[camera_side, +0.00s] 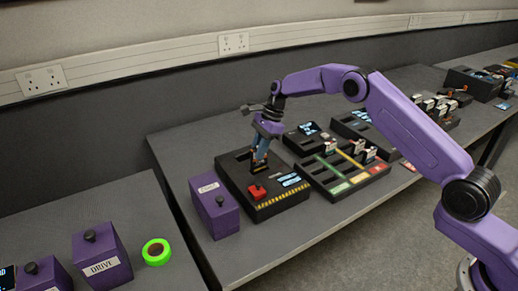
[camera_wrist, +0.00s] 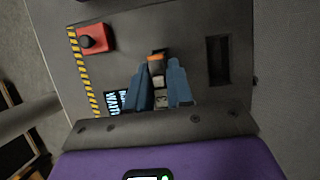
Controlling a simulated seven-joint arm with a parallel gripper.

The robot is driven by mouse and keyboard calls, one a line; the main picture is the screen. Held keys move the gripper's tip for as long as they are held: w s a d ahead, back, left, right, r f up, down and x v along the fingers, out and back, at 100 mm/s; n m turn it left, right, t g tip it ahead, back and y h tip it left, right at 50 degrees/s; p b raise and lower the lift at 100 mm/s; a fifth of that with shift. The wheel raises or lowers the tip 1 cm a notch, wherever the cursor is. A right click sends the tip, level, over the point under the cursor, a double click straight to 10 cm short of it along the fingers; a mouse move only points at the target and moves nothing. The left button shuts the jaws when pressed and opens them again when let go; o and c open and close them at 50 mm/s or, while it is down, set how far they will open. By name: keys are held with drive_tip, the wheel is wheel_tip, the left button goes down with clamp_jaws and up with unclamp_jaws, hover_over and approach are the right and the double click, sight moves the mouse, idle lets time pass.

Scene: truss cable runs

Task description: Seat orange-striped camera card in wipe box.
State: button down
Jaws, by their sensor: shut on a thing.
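My gripper (camera_side: 260,163) points down over the black box with a hazard-striped front edge, which I take to be the wipe box (camera_side: 235,183). In the wrist view its blue fingers (camera_wrist: 161,88) are shut on a small card (camera_wrist: 156,66) with an orange end. The box (camera_wrist: 195,35) fills much of that view. An empty dark slot (camera_wrist: 217,62) lies to the right of the fingers. The card's lower part is hidden, so I cannot tell whether it is in a slot or just above one.
A red button (camera_side: 257,192) and a lit display (camera_side: 290,180) sit on the box near the gripper. A purple labelled case (camera_side: 214,208) stands close at its left. A tray with coloured lanes and several cards (camera_side: 345,170) stands at its right.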

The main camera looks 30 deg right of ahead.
drive_tip(key=shift+f, duration=1.55)
idle(1.9)
drive_tip(key=c, duration=0.6)
unclamp_jaws()
drive_tip(key=shift+r, duration=3.75)
